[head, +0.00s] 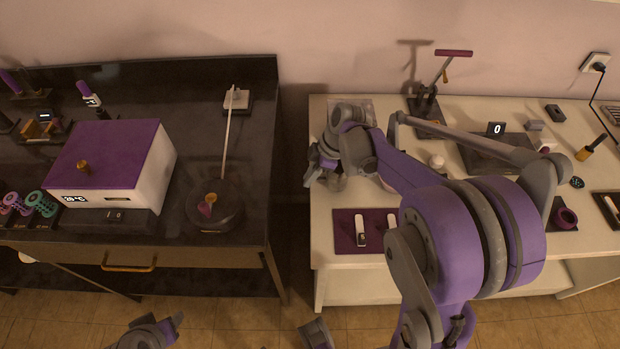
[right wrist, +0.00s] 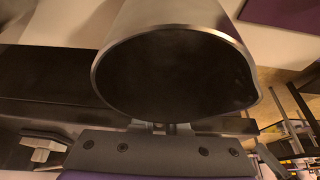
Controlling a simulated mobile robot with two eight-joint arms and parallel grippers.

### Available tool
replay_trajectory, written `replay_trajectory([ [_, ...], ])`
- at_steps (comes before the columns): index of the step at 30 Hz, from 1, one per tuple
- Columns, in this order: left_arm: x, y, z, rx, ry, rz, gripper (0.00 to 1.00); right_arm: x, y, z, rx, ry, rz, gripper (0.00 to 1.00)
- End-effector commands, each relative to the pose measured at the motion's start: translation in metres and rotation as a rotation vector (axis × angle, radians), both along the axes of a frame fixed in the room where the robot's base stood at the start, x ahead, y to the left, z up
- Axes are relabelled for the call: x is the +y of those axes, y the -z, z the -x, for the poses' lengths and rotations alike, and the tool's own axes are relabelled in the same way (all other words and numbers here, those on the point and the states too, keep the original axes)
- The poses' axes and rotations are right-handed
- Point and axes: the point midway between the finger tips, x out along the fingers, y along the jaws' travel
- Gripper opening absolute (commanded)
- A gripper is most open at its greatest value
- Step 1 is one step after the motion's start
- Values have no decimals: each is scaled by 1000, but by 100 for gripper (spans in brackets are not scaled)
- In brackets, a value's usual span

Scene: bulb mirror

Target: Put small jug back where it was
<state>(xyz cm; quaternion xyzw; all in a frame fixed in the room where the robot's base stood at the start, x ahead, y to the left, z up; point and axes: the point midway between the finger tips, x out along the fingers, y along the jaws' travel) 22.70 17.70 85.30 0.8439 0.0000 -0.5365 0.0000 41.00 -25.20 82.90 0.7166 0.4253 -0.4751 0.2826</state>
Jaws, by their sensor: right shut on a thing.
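The small jug (right wrist: 180,70) fills the upper middle of the right wrist view, a metal vessel with a bright rim and a dark inside, its mouth facing the camera. My right gripper (head: 325,166) is shut on it, over the left end of the pale table. In the head view only a small grey, shiny part of the jug (head: 336,183) shows by the gripper; the rest is hidden. I cannot tell whether the jug touches the table. My left gripper (head: 160,331) is low at the bottom edge of the head view, away from the jug; its jaw opening is unclear.
The pale table (head: 335,265) carries a purple mat (head: 345,240) with white-topped items, a lever stand (head: 425,108) and a scale-like dark plate (head: 490,155). A gap separates it from the dark bench (head: 180,215) with a purple-lidded box (head: 110,155). My right arm covers much of the table's middle.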

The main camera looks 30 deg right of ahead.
Motion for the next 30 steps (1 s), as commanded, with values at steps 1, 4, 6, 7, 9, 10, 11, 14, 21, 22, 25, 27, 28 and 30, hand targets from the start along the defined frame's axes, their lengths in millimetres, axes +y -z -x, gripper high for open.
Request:
replay_trajectory([
  [1, 0, 2, 0, 1, 0, 0, 50, 0, 7, 0, 0, 0, 0, 0],
  [4, 0, 2, 0, 1, 0, 0, 50, 0, 10, 0, 0, 0, 0, 0],
  [6, 0, 2, 0, 0, 0, 0, 50, 0, 10, 0, 0, 0, 0, 0],
  [7, 0, 1, 0, 0, 0, 0, 50, 0, 10, 0, 0, 0, 0, 0],
  [9, 0, 2, 0, 0, 0, 0, 50, 0, 10, 0, 0, 0, 0, 0],
  [10, 0, 2, 0, 1, 0, 0, 50, 0, 10, 0, 0, 0, 0, 0],
  [11, 0, 2, 0, 1, 0, 0, 50, 0, 11, 0, 0, 0, 0, 0],
  [14, 0, 5, 1, 1, 0, 0, 50, 0, 14, 0, 0, 0, 0, 14],
  [21, 0, 4, 0, 1, 0, 0, 50, 0, 13, 0, 0, 0, 0, 42],
  [22, 0, 4, 0, 1, 0, 0, 50, 0, 13, 0, 0, 0, 0, 42],
  [25, 0, 4, 0, 1, 0, 0, 50, 0, 13, 0, 0, 0, 0, 42],
  [27, 0, 3, 0, 1, 0, 0, 50, 0, 12, 0, 0, 0, 0, 42],
  [28, 0, 2, 0, 1, 0, 0, 50, 0, 11, 0, 0, 0, 0, 42],
  [30, 0, 0, 0, 0, 0, 0, 50, -1, 6, 0, 0, 0, 0, 42],
])
